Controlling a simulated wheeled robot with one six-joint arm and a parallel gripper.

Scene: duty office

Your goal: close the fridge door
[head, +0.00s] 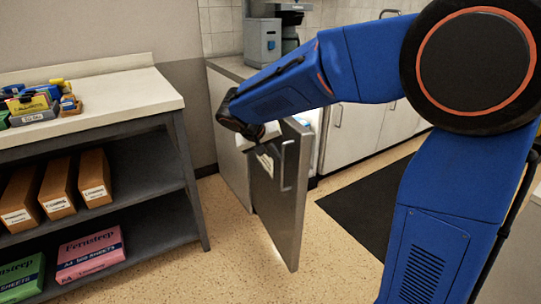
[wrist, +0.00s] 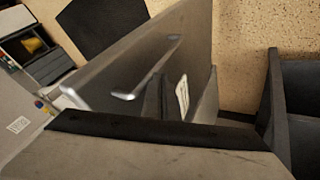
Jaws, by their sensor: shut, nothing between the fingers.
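The fridge door (head: 276,190) is a grey metal panel standing wide open, with a bar handle (head: 287,165) and a paper note (head: 265,161) on its outer face. Part of the lit interior (head: 311,125) shows behind its right edge. My gripper (head: 257,139) is shut and empty at the door's upper left, on the outer-face side. My arm partly hides it, and I cannot tell whether it touches the door. In the wrist view, the door (wrist: 125,72) slants across the middle with its handle (wrist: 150,70) in sight; the fingertips are not clear.
A shelf unit (head: 130,90) with boxes and paper packs stands at the left. A counter with a grey machine (head: 262,42) is behind the door. A black mat (head: 370,205) lies at the right. Speckled floor (head: 225,262) is free in front of the door.

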